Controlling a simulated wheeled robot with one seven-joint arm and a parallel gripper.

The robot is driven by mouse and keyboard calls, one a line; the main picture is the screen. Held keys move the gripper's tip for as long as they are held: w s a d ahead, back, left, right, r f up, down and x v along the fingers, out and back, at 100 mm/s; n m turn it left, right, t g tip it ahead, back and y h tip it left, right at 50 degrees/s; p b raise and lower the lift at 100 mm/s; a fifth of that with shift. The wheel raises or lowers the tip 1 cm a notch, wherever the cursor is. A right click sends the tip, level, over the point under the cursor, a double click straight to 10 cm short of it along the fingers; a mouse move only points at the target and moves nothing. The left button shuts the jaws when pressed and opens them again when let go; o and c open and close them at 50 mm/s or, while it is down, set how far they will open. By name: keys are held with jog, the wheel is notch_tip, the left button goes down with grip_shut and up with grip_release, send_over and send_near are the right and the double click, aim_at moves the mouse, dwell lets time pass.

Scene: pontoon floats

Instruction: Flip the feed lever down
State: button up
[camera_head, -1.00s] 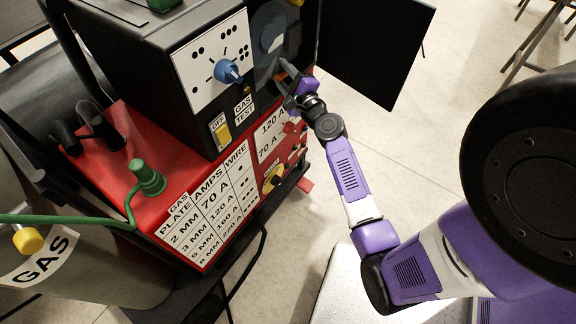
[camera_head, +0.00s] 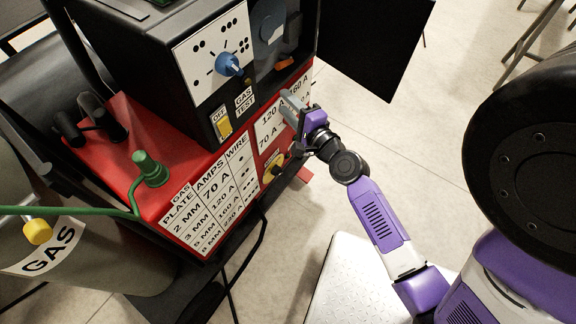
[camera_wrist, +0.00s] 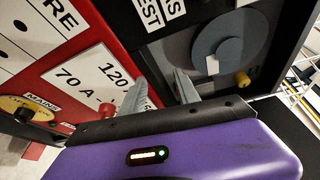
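An orange piece (camera_head: 286,62), which I take for the feed lever, sits low in the open grey wire compartment of the welder. In the wrist view an orange-yellow knob (camera_wrist: 243,79) shows in that compartment, right of my fingers; I cannot tell its exact angle. My gripper (camera_head: 287,98) is in front of the red panel's amp labels, below the compartment and apart from the orange piece. In the wrist view my gripper (camera_wrist: 160,78) has two grey fingers with an empty gap between them.
A blue dial (camera_head: 228,65) and a yellow switch marked OFF (camera_head: 223,127) are left of my gripper. A black door panel (camera_head: 375,45) stands open at the right. Free floor lies right of the welder.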

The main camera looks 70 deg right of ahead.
jog(key=s+a+r+n+y+p, duration=0.1)
jog(key=s+a+n+y, duration=0.1)
jog(key=s+a+n, duration=0.2)
jog(key=s+a+r+n+y+p, duration=0.2)
jog(key=a+n, duration=0.8)
jog(key=a, duration=0.5)
jog(key=shift+s+a+y, duration=0.15)
jog(key=shift+s+y, duration=0.15)
jog(key=shift+s, duration=0.6)
jog(key=shift+f, duration=0.1)
jog(key=shift+c, duration=0.5)
